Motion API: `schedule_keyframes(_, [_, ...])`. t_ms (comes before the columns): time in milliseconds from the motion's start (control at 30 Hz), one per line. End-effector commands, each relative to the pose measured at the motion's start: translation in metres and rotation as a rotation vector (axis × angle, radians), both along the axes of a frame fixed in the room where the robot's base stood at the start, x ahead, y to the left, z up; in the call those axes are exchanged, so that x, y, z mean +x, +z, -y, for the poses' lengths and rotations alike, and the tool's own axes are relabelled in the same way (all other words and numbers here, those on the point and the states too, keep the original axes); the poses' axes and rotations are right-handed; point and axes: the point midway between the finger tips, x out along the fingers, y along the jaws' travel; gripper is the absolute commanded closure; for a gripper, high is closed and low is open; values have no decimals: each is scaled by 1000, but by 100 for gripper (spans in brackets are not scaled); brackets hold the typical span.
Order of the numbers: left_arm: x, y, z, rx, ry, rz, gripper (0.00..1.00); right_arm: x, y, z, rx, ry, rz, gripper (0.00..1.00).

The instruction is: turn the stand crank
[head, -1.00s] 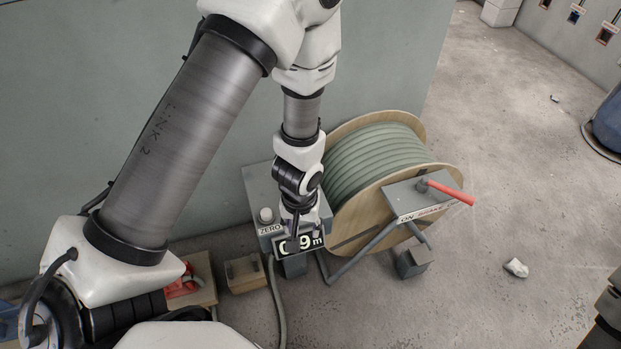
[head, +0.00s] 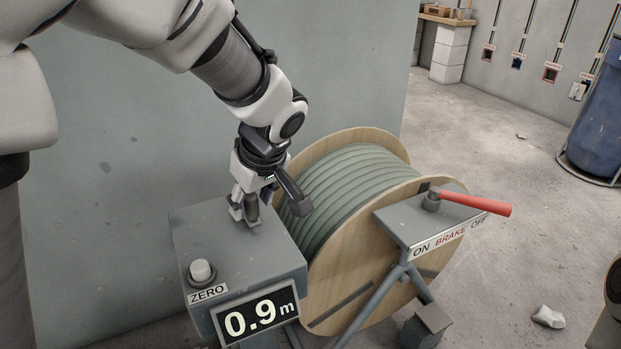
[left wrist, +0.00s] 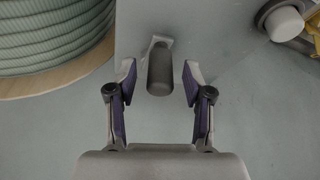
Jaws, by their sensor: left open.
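The stand crank shows in the left wrist view as a dark rounded handle (left wrist: 160,72) on a short grey arm (left wrist: 162,41). In the head view it is largely hidden behind my left gripper (head: 252,208). The gripper points down over the top of the grey counter box (head: 225,235), left of the reel. In the left wrist view the gripper (left wrist: 158,88) is open, with one finger on each side of the handle and a visible gap to both. The cable reel (head: 345,205) has wooden flanges and grey-green conduit. My right gripper is not in view.
A red brake lever (head: 476,204) sticks out right above the ON BRAKE OFF label. Pale rubble (head: 548,317) and a blue drum (head: 600,130) are at right; the floor between is mostly clear.

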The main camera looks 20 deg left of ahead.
Motion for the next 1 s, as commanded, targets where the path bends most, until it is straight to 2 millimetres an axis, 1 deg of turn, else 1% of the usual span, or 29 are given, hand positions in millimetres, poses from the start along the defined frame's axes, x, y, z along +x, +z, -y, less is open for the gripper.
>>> schedule_keyframes(33, [1,-10,-2,-1,-1,0,49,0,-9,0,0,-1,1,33])
schedule_keyframes(100, [2,-14,-4,-1,0,0,49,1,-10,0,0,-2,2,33])
schedule_keyframes(333, [3,-13,-5,0,-1,0,49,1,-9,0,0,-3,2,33])
schedule_keyframes(367, [3,-13,-5,0,-1,0,52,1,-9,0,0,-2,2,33])
schedule_keyframes(400, [3,-13,-5,0,-1,0,67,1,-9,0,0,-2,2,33])
schedule_keyframes(467, [3,-13,-5,0,-1,0,88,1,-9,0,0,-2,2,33])
schedule_keyframes(500, [3,-13,-5,0,-1,0,100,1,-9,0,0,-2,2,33])
schedule_keyframes(767, [2,-13,-5,-1,-5,0,100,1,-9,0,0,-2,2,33])
schedule_keyframes(1000, [0,-12,-7,-2,-61,0,100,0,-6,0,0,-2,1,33])
